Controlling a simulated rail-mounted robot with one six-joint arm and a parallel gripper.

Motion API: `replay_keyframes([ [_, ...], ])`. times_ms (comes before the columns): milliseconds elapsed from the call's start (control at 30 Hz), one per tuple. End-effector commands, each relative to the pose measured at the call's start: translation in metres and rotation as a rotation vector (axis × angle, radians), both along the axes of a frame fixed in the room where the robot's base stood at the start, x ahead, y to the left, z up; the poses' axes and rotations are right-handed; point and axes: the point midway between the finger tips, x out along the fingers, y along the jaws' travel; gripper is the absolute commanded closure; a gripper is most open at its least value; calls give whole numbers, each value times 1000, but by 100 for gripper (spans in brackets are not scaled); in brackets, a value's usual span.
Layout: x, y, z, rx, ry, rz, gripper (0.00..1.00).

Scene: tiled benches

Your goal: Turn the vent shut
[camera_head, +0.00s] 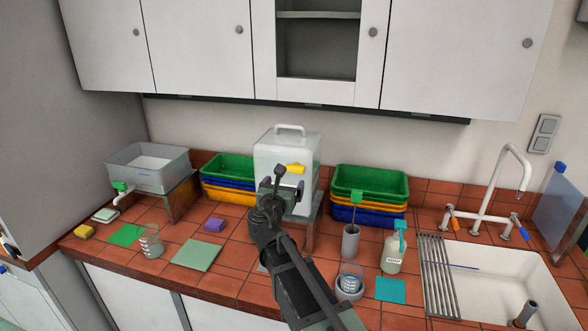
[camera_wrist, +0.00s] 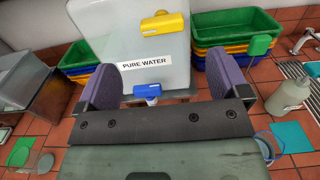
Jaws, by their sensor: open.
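A clear tank (camera_head: 300,150) labelled PURE WATER stands on a raised stand at the back of the bench. A yellow turning piece (camera_head: 295,168), seemingly the vent, is on the tank's front; in the wrist view it shows as a yellow knob with a handle lying nearly level (camera_wrist: 163,25). A blue tap (camera_wrist: 147,91) sits low on the tank front. My gripper (camera_head: 281,186) is in front of the tank. In the wrist view its purple jaws (camera_wrist: 163,70) are apart with nothing between them, with the vent beyond and above them, not touched.
Stacked coloured trays stand left (camera_head: 228,166) and right (camera_head: 371,180) of the tank. A grey cylinder (camera_head: 350,242), a wash bottle (camera_head: 392,252) and a beaker (camera_head: 350,283) stand right of my arm. A sink (camera_head: 500,280) is farther right. A purple block (camera_head: 215,225) lies left.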

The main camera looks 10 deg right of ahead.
Motion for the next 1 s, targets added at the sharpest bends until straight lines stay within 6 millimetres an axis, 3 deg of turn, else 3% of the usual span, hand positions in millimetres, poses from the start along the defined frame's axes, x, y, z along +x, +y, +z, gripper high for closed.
replay_keyframes([
  [500,90,-44,0,5,0,-4,6],
  [833,95,-48,0,6,-1,-3,6],
  [1000,95,-48,0,6,-1,-3,32],
])
